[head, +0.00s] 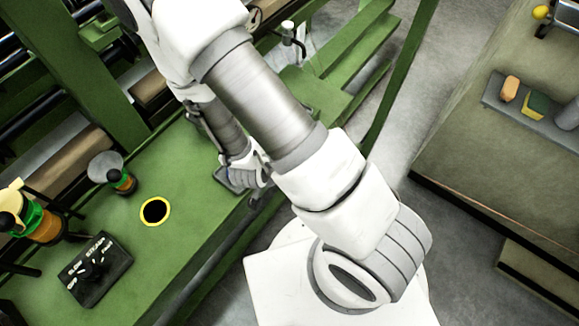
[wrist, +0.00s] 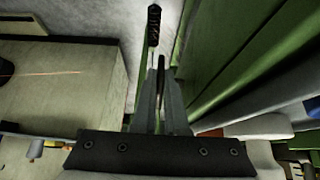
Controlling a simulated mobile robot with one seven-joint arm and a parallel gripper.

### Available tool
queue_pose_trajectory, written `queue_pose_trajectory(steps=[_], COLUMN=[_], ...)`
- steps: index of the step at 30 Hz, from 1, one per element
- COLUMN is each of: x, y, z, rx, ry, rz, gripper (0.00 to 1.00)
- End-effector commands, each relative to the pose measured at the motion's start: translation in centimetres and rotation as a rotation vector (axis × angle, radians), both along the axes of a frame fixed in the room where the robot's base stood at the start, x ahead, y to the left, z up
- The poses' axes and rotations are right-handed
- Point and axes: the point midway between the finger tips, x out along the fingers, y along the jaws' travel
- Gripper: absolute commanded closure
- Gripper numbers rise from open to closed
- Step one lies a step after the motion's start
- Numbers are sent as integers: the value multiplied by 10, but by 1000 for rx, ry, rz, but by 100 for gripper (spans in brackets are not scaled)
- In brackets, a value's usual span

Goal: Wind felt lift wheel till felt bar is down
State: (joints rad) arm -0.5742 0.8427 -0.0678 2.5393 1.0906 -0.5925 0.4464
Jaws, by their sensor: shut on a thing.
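In the wrist view, my gripper (wrist: 160,82) has its two long grey fingers close together. They are shut on a slim dark part that joins a ribbed black grip (wrist: 153,25) beyond the fingertips. This looks like a handle of the felt lift wheel, but the wheel's rim is not clear. In the head view, my arm covers much of the middle, and the hand hangs at the edge of the green machine (head: 190,190); its fingertips are hidden there. I cannot make out the felt bar or its height in either view.
A bench (head: 470,130) with a grey tray is at right, across a floor aisle.

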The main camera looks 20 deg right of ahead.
Motion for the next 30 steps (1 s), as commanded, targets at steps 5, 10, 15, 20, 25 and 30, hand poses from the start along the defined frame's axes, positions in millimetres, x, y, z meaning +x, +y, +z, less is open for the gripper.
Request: queue_pose_trajectory(steps=[5,10,15,20,25,30], x=[0,0,0,0,0,-7], y=[0,0,0,0,1,12], z=[0,0,0,0,3,24], rx=[-6,-5,-5,-5,-4,-3], ry=[-5,-5,-4,-4,-3,-5], rz=[1,1,0,0,1,4], gripper=[100,100,77,77,77,77])
